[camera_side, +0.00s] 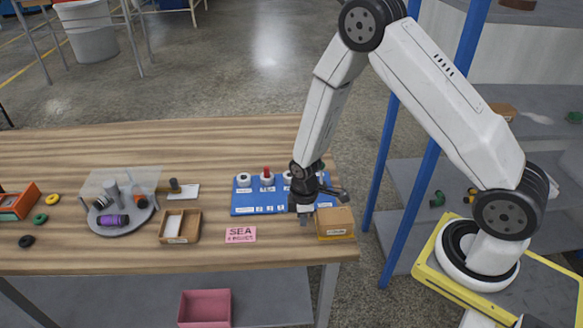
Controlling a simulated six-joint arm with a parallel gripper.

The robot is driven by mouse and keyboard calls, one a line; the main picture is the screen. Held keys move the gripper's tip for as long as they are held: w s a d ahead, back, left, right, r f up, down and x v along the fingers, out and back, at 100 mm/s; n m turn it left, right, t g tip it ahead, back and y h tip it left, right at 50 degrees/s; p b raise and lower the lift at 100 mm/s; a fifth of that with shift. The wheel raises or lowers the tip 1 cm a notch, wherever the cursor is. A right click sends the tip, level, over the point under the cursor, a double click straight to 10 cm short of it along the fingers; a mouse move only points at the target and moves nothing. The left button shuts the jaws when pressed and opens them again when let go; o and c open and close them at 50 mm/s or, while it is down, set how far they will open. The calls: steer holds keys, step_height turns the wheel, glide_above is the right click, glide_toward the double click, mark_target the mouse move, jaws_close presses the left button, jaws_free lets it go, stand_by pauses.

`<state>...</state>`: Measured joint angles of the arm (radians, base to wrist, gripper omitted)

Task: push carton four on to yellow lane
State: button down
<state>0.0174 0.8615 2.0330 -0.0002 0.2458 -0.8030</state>
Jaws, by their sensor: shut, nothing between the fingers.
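My gripper (304,219) points down just left of the carton, low over the table. It is shut with nothing in it. I cannot tell whether it touches the carton. I see no clear yellow lane on the table.
A blue panel (243,204) with several white fittings lies behind my gripper. A pink sign (241,235), an open wooden box (195,229) and a round grey tray (147,219) are to the left. The table's right edge is close to the carton.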

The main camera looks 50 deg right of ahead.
steer(key=shift+w+a, duration=0.45)
steer(key=shift+a, duration=0.05)
step_height(320, 180, up, 10)
stand_by(0.3)
steer(key=s+r+m+t, duration=0.2)
steer(key=s+r+m, duration=0.7)
steer(key=s, duration=0.1)
steer(key=shift+d+t, duration=0.2)
steer(key=shift+t, duration=0.1)
